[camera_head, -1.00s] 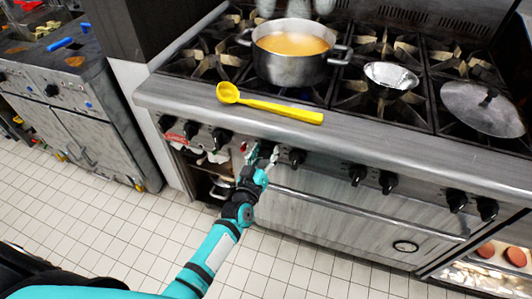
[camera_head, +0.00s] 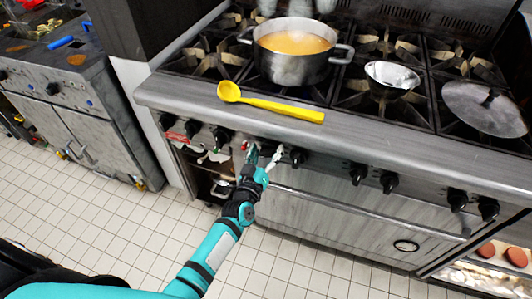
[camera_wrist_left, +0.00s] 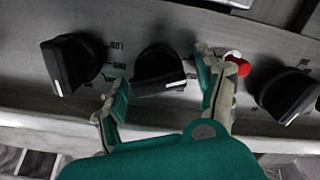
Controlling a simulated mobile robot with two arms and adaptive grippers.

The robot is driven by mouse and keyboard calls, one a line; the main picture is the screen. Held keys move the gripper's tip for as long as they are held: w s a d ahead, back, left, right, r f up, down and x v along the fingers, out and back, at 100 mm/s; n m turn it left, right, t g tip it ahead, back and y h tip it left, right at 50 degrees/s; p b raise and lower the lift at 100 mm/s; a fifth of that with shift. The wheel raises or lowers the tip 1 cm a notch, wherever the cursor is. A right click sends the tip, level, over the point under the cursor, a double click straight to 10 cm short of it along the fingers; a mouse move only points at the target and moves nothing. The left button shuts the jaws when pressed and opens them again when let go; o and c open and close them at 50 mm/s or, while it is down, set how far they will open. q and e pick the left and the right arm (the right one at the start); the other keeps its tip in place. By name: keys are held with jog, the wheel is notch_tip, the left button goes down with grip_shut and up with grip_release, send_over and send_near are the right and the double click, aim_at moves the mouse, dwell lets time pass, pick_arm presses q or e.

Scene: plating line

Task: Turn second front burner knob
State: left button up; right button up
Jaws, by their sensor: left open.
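A row of black burner knobs runs along the stove's front panel; one knob (camera_wrist_left: 158,66) sits between the fingertips of my left gripper (camera_wrist_left: 163,72) in the left wrist view. The fingers stand apart, one on each side of it; I cannot tell whether they touch it. In the head view my left gripper (camera_head: 263,154) is at the panel and largely hides this knob. A neighbouring knob (camera_head: 297,156) shows just to its right, and another knob (camera_head: 222,137) to its left. A red button (camera_wrist_left: 240,66) shows beside one finger. My right gripper is not in view.
A pot of orange soup (camera_head: 292,68), a metal bowl (camera_head: 390,76) and a lid (camera_head: 483,106) stand on the stove top. A yellow ladle (camera_head: 268,104) lies on the front ledge. An oven handle (camera_head: 360,214) runs below the knobs. The tiled floor is clear.

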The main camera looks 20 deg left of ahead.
pick_arm(q)
jog(key=s, duration=1.2)
jog(key=shift+a, duration=0.2)
jog(key=shift+f, duration=0.1)
jog(key=s+d+f+m+g+h, duration=0.15)
jog(key=s+f+g, duration=0.35)
jog(key=f, duration=0.8)
jog(key=s+a+f+m+g, duration=0.1)
jog(key=s+f+m+g, duration=0.2)
jog(key=s+f, duration=0.75)
jog(key=s+a+f+m+g+y, duration=0.1)
jog(key=s+a+f+g, duration=0.2)
jog(key=s+f, duration=0.7)
jog(key=s+a+f+m+g+y, duration=0.1)
jog(key=s+a+f+g, duration=0.2)
jog(key=s+f+g, duration=0.3)
jog(key=s+f, duration=0.4)
jog(key=s, duration=0.4)
jog(key=shift+a+m, duration=0.15)
jog(key=shift+m, duration=0.2)
